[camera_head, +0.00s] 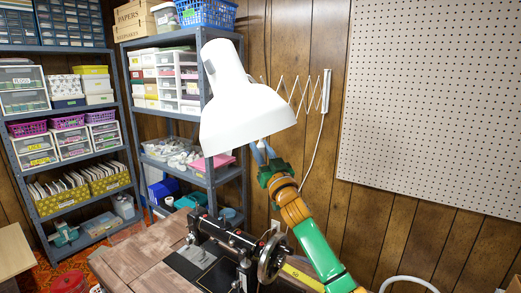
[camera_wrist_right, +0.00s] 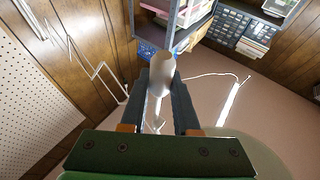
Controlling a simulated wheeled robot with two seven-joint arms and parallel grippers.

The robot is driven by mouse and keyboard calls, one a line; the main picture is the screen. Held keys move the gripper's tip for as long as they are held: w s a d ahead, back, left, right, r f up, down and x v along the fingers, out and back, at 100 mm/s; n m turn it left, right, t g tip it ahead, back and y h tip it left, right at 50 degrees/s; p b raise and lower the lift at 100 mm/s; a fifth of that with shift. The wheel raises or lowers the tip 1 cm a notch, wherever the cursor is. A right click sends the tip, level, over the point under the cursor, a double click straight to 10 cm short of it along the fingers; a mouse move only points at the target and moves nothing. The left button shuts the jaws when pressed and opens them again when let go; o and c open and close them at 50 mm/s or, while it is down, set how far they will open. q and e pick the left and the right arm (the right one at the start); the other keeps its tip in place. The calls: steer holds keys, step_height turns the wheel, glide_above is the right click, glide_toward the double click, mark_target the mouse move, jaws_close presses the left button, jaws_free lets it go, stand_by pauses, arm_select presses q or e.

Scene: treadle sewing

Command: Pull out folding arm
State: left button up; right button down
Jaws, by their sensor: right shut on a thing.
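The white lamp (camera_head: 240,110) hangs at the centre of the head view, its shade facing down. The zigzag folding arm (camera_head: 295,95) runs behind it to a white wall bracket (camera_head: 326,92), and it also shows in the right wrist view (camera_wrist_right: 82,58). My right gripper (camera_head: 264,158) is just below the shade's right rim. In the right wrist view its fingers (camera_wrist_right: 160,95) are shut around a grey cylindrical lamp part (camera_wrist_right: 161,72). The lamp shade partly hides the folding arm and the fingertips in the head view. My left gripper is not in view.
A black sewing machine (camera_head: 235,240) stands on the wooden table (camera_head: 140,250) below the lamp. Grey shelves (camera_head: 205,150) with bins are at the left. A pegboard (camera_head: 430,100) covers the wall at the right. The wall between lamp and pegboard is mostly clear.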

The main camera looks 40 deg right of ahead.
steer(key=shift+d, duration=0.2)
steer(key=c, duration=0.7)
jaws_free()
steer(key=shift+d, duration=0.15)
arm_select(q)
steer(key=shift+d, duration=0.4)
arm_select(e)
steer(key=shift+o, duration=0.2)
steer(key=shift+s, duration=0.15)
arm_select(q)
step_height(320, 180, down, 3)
steer(key=b, duration=0.3)
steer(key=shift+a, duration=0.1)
arm_select(e)
steer(key=v, duration=0.7)
